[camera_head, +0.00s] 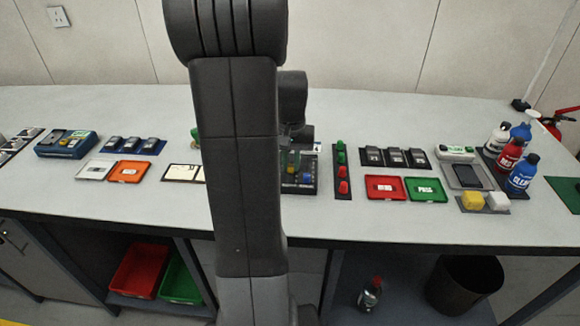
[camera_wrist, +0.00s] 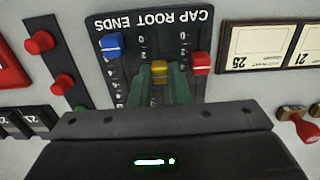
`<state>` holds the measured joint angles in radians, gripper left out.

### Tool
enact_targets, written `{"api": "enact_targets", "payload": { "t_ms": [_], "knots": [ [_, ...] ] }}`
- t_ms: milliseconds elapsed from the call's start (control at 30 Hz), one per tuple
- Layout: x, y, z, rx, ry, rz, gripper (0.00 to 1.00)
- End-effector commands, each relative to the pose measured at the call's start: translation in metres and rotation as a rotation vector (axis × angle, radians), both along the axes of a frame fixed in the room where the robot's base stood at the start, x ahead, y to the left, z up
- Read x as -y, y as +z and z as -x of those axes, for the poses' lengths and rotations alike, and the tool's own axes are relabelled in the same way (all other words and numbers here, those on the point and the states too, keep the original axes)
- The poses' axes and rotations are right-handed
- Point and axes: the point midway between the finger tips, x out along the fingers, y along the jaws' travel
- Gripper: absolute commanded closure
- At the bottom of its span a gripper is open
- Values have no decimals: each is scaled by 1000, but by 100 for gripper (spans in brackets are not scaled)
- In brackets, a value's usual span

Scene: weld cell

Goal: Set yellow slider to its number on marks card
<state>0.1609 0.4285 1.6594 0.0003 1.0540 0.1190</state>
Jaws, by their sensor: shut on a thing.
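A dark slider panel (camera_wrist: 130,25) fills the top middle of the wrist view, its lettering "CAP ROOT ENDS" upside down. It carries a blue slider (camera_wrist: 112,44), a yellow slider (camera_wrist: 160,70) and a red slider (camera_wrist: 201,62) in numbered slots. My gripper (camera_wrist: 161,78) has its two greenish fingers closed on either side of the yellow slider knob. The fingers hide part of the scale beside it. In the head view the panel (camera_head: 308,158) is partly behind my arm. I cannot tell for sure which card is the marks card.
Cream cards (camera_wrist: 255,45) with numbers such as 25 lie beside the panel. A strip with red and green knobs (camera_wrist: 39,42) stands on its other side. Stamps (camera_wrist: 297,124) lie nearby. Red (camera_head: 385,187) and green trays (camera_head: 426,190) and bottles (camera_head: 522,173) stand further right.

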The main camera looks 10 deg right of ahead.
Motion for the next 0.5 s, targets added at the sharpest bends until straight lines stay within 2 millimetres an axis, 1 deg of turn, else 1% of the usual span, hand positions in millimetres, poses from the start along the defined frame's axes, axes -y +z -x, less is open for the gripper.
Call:
{"api": "enact_targets", "payload": {
  "t_ms": [33, 200, 333, 500],
  "knots": [
    [3, 3, -10, 0, 0, 1, 100],
    [10, 3, -35, 1, 0, 0, 100],
    [13, 2, -44, 2, 0, 1, 100],
    [13, 1, -46, 2, 0, 1, 100]
  ]
}}
